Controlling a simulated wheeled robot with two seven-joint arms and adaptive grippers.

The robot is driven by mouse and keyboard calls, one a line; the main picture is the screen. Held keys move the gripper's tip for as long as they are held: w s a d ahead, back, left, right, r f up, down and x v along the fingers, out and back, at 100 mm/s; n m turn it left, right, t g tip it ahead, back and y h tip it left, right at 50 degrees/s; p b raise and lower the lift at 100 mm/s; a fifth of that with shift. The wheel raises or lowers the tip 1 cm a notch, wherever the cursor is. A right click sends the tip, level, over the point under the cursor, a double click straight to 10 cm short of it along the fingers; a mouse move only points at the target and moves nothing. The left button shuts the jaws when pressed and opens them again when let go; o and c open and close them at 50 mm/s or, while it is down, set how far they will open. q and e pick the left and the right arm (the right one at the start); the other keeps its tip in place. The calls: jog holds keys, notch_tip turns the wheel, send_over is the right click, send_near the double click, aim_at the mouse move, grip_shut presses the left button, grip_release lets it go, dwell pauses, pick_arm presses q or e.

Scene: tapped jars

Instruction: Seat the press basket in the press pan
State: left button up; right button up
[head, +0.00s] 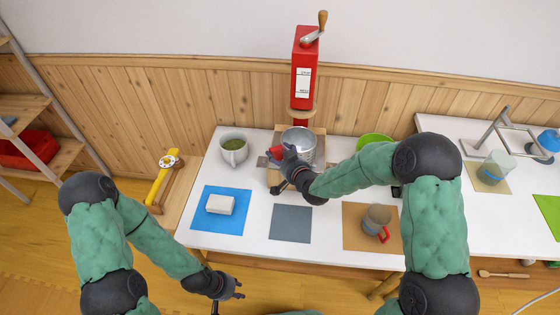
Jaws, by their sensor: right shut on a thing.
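A silver metal vessel (301,141), which looks like the press basket, is at the wooden stand below the tall red press (304,75). My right gripper (287,158) is at its left front side, shut on a part of it near a red piece (275,152). The fingers and wrist hide the vessel's lower front. The press pan cannot be told apart beneath it, so I cannot tell whether the basket is above or inside the pan. My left gripper (238,290) is empty and looks open, low in front of the table, away from the press.
A white block (220,204) lies on a blue mat. A bare grey mat (291,224) is in front. A metal mug (376,217) with a red handle is on a brown mat. A green bowl (376,139) is behind my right arm.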

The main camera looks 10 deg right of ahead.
aim_at(282, 146)
jog(key=shift+w+d+b, duration=0.15)
jog(key=shift+w+d, duration=0.05)
jog(key=shift+w, duration=0.45)
jog(key=shift+w+d+b, duration=0.2)
jog(key=shift+w, duration=0.5)
jog(key=shift+w+d+b, duration=0.15)
jog(key=shift+w+d, duration=0.05)
jog(key=shift+w, duration=0.45)
jog(key=shift+w+d, duration=0.15)
jog(key=shift+w, duration=0.45)
jog(key=shift+w+d, duration=0.15)
jog(key=shift+w, duration=0.45)
jog(key=shift+f, duration=0.5)
jog(key=shift+f, duration=0.95)
jog(key=o, duration=1.6)
jog(key=shift+f, duration=0.15)
